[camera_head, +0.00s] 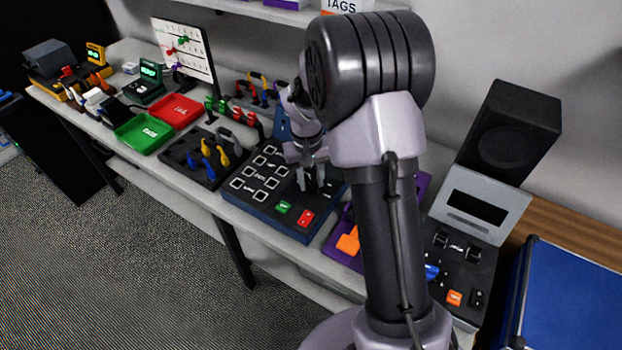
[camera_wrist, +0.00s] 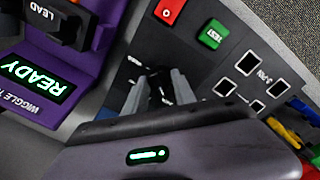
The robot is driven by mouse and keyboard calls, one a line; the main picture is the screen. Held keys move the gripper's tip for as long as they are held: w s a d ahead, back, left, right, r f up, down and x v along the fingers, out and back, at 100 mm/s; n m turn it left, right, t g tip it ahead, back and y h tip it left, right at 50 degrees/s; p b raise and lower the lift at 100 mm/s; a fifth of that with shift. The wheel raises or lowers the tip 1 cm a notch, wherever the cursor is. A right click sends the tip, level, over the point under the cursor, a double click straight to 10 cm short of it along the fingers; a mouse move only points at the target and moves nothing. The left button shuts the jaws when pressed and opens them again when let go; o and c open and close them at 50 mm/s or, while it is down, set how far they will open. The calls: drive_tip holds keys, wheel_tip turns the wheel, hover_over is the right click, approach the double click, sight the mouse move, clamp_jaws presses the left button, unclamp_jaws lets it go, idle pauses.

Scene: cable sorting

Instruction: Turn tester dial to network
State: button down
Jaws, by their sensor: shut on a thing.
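The tester is a dark panel with a blue edge (camera_head: 262,220), lying on the bench below my arm. It has several white-framed square sockets, a green TEST button (camera_head: 284,207) and a red button (camera_head: 305,218). My gripper (camera_head: 313,182) points down at the panel's right part, beside the buttons. In the wrist view, my gripper (camera_wrist: 160,90) has its two grey fingers closed around the dark dial on the panel. The fingers hide most of the dial, and its setting cannot be read. Small white labels beside it are too blurred to read.
A purple wiggle tester with a READY screen (camera_wrist: 38,82) stands close beside the panel. A black tray with blue and yellow clips (camera_head: 190,165) is to the left. Green (camera_head: 143,133) and red (camera_head: 175,111) trays lie farther left. A grey-screened device (camera_head: 480,205) stands right.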

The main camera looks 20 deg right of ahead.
drive_tip(key=m, duration=0.4)
drive_tip(key=shift+m, duration=0.3)
drive_tip(key=m+b, duration=0.1)
drive_tip(key=m, duration=0.4)
drive_tip(key=shift+d, duration=0.1)
drive_tip(key=m+b, duration=0.1)
drive_tip(key=m, duration=0.4)
drive_tip(key=shift+m+y, duration=0.3)
drive_tip(key=shift+m, duration=0.1)
drive_tip(key=m+b, duration=0.1)
drive_tip(key=m, duration=0.3)
drive_tip(key=shift+m, duration=0.4)
drive_tip(key=c, duration=1)
unclamp_jaws()
drive_tip(key=shift+c, duration=0.2)
